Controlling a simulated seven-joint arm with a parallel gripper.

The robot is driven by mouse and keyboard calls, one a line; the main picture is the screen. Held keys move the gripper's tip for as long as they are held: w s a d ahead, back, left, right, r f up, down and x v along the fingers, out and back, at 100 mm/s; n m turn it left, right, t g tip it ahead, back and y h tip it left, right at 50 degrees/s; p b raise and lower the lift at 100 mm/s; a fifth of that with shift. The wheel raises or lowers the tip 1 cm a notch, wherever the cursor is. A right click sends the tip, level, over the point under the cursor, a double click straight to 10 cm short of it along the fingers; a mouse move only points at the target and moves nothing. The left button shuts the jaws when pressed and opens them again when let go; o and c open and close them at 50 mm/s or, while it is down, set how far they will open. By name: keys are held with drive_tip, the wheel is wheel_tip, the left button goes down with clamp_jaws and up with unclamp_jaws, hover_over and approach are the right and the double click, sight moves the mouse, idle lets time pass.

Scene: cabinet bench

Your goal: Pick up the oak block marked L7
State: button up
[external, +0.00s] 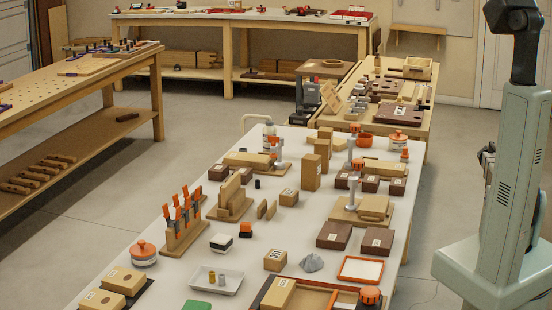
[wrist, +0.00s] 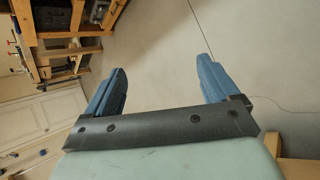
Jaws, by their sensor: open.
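Several light oak blocks with small white labels stand on the white bench: one at the front middle (external: 275,261), one behind it (external: 289,197), a tall upright one (external: 311,172), and one at the front left (external: 125,279). The labels are too small to read, so I cannot tell which is marked L7. My gripper (wrist: 161,65) shows in the wrist view with two blue fingers wide apart and nothing between them. It faces the floor, away from the bench blocks. In the external view my arm stands at the right edge and the fingers cannot be made out.
The white bench top (external: 190,258) is crowded. Open floor (external: 422,215) lies between the bench and my arm.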

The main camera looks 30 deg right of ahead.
drive_tip(key=d+r+h, duration=0.1)
drive_tip(key=d+r, duration=0.5)
drive_tip(key=r, duration=0.1)
drive_tip(key=w+a+r, duration=0.2)
drive_tip(key=w+r, duration=0.3)
drive_tip(key=r, duration=0.1)
drive_tip(key=w+a+r+t+y, duration=0.1)
drive_tip(key=w+a+r, duration=0.1)
drive_tip(key=w+a, duration=0.65)
drive_tip(key=w+a+r+t+y, duration=0.2)
drive_tip(key=w+a+r, duration=0.1)
drive_tip(key=a, duration=1)
drive_tip(key=w+a+r+t+y, duration=0.15)
drive_tip(key=w+a, duration=0.35)
drive_tip(key=a, duration=0.5)
drive_tip(key=n+y, duration=0.4)
drive_tip(key=y, duration=0.4)
approach(312, 157)
drive_tip(key=shift+t, duration=0.35)
drive_tip(key=shift+s+x, duration=0.15)
drive_tip(key=shift+x, duration=2.45)
drive_tip(key=shift+s+x, duration=0.15)
drive_tip(key=shift+x, duration=2.4)
drive_tip(key=shift+f, duration=0.1)
